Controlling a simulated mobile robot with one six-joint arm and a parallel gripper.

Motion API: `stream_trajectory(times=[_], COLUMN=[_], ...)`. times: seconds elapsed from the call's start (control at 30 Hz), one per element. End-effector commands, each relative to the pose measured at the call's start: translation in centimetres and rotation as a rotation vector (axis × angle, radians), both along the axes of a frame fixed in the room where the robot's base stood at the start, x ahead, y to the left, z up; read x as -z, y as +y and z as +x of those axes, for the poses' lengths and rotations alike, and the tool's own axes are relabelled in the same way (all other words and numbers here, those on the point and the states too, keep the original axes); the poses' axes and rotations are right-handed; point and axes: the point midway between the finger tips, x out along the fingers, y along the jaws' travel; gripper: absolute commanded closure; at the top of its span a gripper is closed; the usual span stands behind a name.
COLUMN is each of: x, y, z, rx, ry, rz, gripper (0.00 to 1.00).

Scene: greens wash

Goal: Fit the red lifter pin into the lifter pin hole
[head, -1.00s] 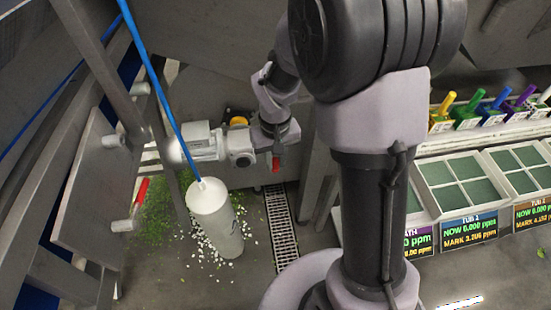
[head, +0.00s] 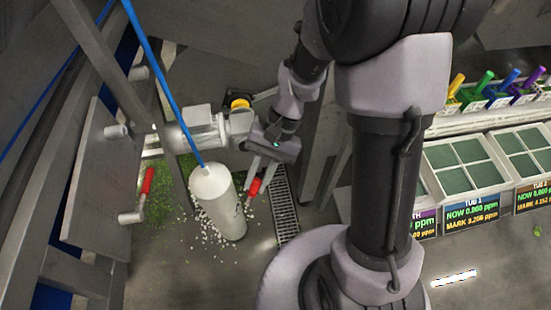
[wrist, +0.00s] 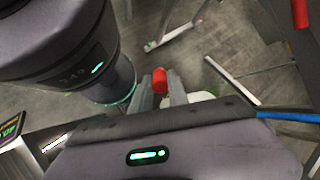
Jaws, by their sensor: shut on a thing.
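The red lifter pin (head: 254,187) is at the ends of my gripper's fingers (head: 262,172) in the head view. In the wrist view the red pin (wrist: 159,76) shows between the two grey fingers (wrist: 161,90), which are shut on it. The gripper is in the air, just right of a white cylinder. I cannot make out the lifter pin hole in either view.
The white cylinder (head: 221,212) with a blue hose (head: 160,80) stands close left of my gripper. A grey panel (head: 100,180) and red-gripped handle (head: 147,181) are further left. A floor drain (head: 283,205) and tubs (head: 465,177) lie right.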

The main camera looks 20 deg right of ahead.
Motion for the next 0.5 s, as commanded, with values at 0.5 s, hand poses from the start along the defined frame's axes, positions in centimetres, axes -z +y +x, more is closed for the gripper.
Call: stream_trajectory(times=[0.5], x=[-15.5], y=[8.3], z=[5.7], rx=[0.622], ry=[0.285], rz=[0.86], gripper=[1.0])
